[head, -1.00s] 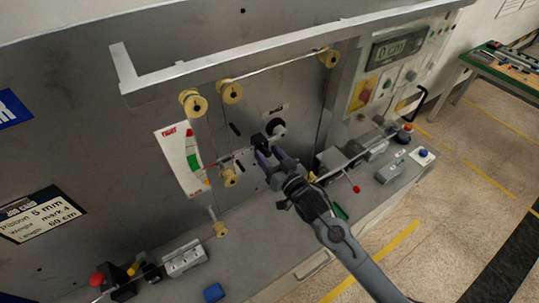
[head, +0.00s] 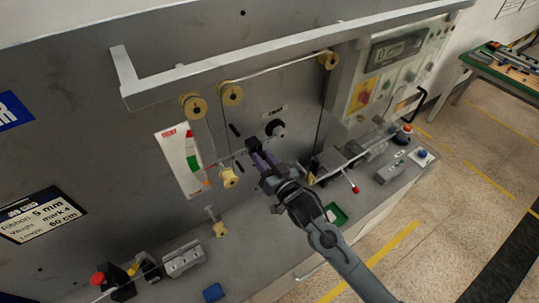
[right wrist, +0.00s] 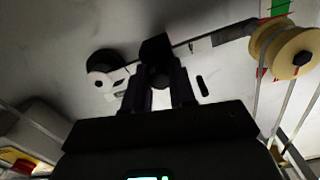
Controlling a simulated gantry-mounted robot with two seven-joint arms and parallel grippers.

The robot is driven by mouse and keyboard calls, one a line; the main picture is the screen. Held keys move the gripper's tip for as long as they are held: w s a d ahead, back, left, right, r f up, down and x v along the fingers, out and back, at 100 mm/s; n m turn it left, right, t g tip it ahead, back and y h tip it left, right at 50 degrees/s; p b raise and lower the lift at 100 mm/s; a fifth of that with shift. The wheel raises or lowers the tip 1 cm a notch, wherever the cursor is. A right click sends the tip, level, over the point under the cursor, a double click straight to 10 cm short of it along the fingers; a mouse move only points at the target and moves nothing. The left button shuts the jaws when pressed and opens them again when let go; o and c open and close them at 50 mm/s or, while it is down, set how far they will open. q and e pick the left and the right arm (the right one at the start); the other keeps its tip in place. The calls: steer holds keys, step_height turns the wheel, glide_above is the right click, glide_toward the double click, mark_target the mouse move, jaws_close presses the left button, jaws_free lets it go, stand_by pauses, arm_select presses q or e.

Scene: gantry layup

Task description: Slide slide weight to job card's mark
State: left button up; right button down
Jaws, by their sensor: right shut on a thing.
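The slide weight (head: 252,146) is a small black block on the thin arm in front of the upright grey panel. My right gripper (head: 259,160) is shut on it; the fingers hide part of it. In the right wrist view the slide weight (right wrist: 156,48) sits between the two dark fingertips (right wrist: 158,80). The job card (head: 42,216) on the panel at left reads ribbon 5 mm, weight mark 4, length 60 cm. The arm's mark numbers are too small to read. My left gripper is not in view.
A cream roller (head: 229,178) sits near the arm's left end, beside a white scale plate (head: 178,163) with red and green bands. A black knob (head: 275,128) is just right of the weight. More rollers (head: 193,105) carry ribbon above. A green tray (head: 336,214) lies on the bench.

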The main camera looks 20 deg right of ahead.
steer(key=a, duration=0.2)
steer(key=s+a, duration=0.1)
steer(key=a, duration=0.1)
steer(key=shift+a, duration=0.15)
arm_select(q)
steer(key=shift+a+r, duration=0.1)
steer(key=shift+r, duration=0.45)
arm_select(e)
steer(key=shift+r, duration=0.1)
steer(key=shift+w, duration=0.1)
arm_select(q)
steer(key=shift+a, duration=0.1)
arm_select(e)
steer(key=c, duration=0.9)
jaws_free()
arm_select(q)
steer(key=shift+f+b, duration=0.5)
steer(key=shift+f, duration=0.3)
arm_select(e)
steer(key=v, duration=1.1)
steer(key=shift+w, duration=0.1)
